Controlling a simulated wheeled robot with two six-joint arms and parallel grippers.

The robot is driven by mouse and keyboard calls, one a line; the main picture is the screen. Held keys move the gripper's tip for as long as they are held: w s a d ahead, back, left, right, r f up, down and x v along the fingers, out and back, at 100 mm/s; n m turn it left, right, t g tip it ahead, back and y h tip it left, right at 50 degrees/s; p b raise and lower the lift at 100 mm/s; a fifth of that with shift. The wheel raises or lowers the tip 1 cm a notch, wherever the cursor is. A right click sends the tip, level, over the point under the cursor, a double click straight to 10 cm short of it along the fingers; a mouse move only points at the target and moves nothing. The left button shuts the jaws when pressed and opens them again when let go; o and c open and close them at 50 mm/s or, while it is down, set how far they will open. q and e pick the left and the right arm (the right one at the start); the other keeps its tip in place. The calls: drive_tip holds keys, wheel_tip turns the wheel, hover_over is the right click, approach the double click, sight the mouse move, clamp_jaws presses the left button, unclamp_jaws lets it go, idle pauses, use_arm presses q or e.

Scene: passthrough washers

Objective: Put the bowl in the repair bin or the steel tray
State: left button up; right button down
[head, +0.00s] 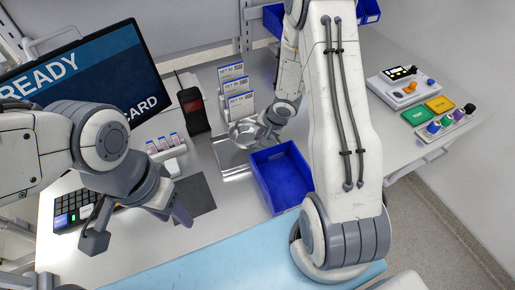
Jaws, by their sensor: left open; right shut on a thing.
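A shiny metal bowl (242,133) is near the middle of the table, in front of the upright cards. My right gripper (262,136) is shut on the bowl's right side; the fingertips are small and partly hidden by the hand. The steel tray (231,161) lies below and around the bowl in the picture; I cannot tell whether the bowl touches it. An empty open blue bin (281,180), likely the repair bin, stands just right of and nearer than the tray. My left gripper (140,226) is open and empty above the table's front left, away from the bowl.
Upright cards (236,88) stand behind the bowl, with a black handheld device (193,110) to their left. A dark mat (193,198) lies left of the bin. A monitor (90,75) and keypad (75,208) are left. A control panel (402,87) and coloured buttons are right.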

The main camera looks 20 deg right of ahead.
wheel_tip(320, 180, down, 5)
drive_tip(key=shift+r+b, duration=0.1)
drive_tip(key=shift+b, duration=0.85)
drive_tip(key=shift+r, duration=0.1)
drive_tip(key=c, duration=1.3)
unclamp_jaws()
drive_tip(key=shift+s, duration=0.1)
drive_tip(key=shift+o, duration=0.2)
